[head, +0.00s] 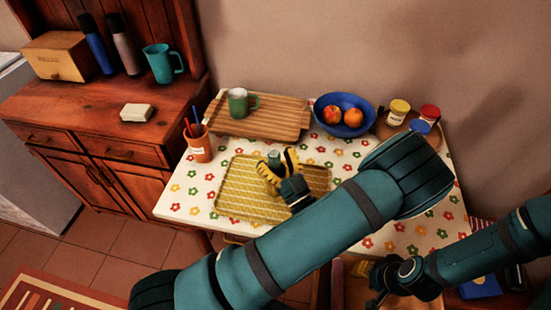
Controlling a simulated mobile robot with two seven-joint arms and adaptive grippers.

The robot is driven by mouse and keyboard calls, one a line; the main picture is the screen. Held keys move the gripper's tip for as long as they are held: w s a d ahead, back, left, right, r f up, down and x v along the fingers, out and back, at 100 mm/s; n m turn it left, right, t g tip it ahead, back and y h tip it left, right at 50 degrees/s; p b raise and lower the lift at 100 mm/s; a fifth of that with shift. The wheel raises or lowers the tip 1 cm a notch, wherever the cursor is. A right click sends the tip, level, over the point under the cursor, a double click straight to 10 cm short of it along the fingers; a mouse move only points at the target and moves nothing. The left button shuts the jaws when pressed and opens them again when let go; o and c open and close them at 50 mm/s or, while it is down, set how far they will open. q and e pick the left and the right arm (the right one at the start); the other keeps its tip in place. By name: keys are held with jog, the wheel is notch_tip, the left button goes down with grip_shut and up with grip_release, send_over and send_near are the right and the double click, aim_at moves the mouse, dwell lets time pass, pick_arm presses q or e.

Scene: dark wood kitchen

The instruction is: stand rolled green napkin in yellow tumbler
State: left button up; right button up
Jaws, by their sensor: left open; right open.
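The rolled green napkin (274,158) shows as a small green upright end above the yellow patterned mat (232,205). My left gripper (277,165) is open, with its yellow-and-black fingers on either side of the green end. I cannot tell whether the fingers touch it. The yellow tumbler cannot be made out clearly; the yellow fingers hide what is around and below the napkin, so I cannot tell whether the napkin stands in it. My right gripper (376,283) is open and empty, low at the table's front edge on the right.
A wooden tray (285,122) with a green mug (238,102) lies behind the mat. A blue fruit bowl (343,128), several lidded jars (398,110) and an orange cup with pens (199,149) stand around it. My large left arm crosses the table's front right.

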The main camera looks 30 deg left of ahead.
pick_arm(q)
jog(key=shift+s+d+f, duration=0.15)
jog(key=shift+d+f, duration=0.05)
jog(key=shift+d, duration=0.15)
jog(key=s+d, duration=0.6)
jog(key=d, duration=0.4)
jog(key=shift+s+d, duration=0.15)
jog(key=shift+d, duration=0.1)
